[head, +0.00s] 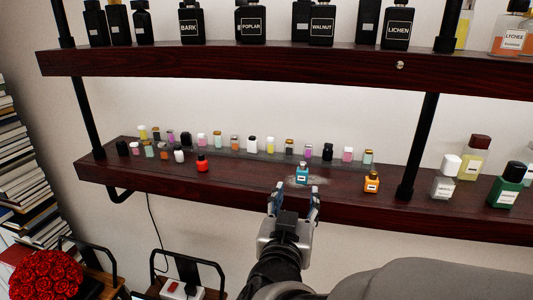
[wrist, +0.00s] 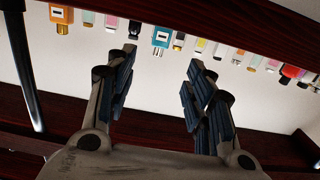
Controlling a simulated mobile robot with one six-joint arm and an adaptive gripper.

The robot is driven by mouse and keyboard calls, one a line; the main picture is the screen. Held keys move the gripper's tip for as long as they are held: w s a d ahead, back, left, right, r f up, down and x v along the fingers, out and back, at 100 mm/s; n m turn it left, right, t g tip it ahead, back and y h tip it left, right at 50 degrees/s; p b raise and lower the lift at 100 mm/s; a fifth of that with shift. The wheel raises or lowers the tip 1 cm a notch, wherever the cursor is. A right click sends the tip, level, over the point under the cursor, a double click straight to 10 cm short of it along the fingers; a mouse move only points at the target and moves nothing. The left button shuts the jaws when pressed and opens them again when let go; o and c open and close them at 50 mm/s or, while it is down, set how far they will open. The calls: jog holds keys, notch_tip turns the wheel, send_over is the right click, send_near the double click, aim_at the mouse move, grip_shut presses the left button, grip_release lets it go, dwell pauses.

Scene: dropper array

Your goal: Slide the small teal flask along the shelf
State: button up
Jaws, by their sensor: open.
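The small teal flask (head: 302,175) stands upright on the lower shelf (head: 230,182), near its front edge and right of the shelf's middle. It also shows in the wrist view (wrist: 161,39), upside down, beyond the fingertips and between their lines. My gripper (head: 295,194) is open and empty, with its fingers pointing at the flask from the front edge of the shelf. In the wrist view both fingers (wrist: 162,65) are spread wide, with a gap between them and the flask. I cannot tell exactly how far apart tips and flask are.
A small orange flask (head: 372,182) stands right of the teal one, before a black post (head: 418,148). A red flask (head: 202,163) stands to the left. Several small bottles line a raised step behind. The front strip between red and teal flasks is clear. An upper shelf (head: 270,68) overhangs.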

aim_at(302, 173)
jog(key=x, duration=1.3)
jog(key=shift+w+d+f, duration=0.1)
jog(key=shift+w, duration=0.1)
jog(key=shift+c, duration=0.5)
grip_shut()
jog(key=shift+w+a+p, duration=0.75)
jog(key=shift+w+a, duration=0.1)
jog(key=shift+a, duration=1.7)
jog(key=shift+w+a+p, duration=0.8)
jog(key=shift+a, duration=1.7)
jog(key=shift+w+a+p, duration=0.75)
jog(key=shift+w+a, duration=0.1)
jog(key=shift+a, duration=1.7)
jog(key=shift+o, duration=0.3)
grip_release()
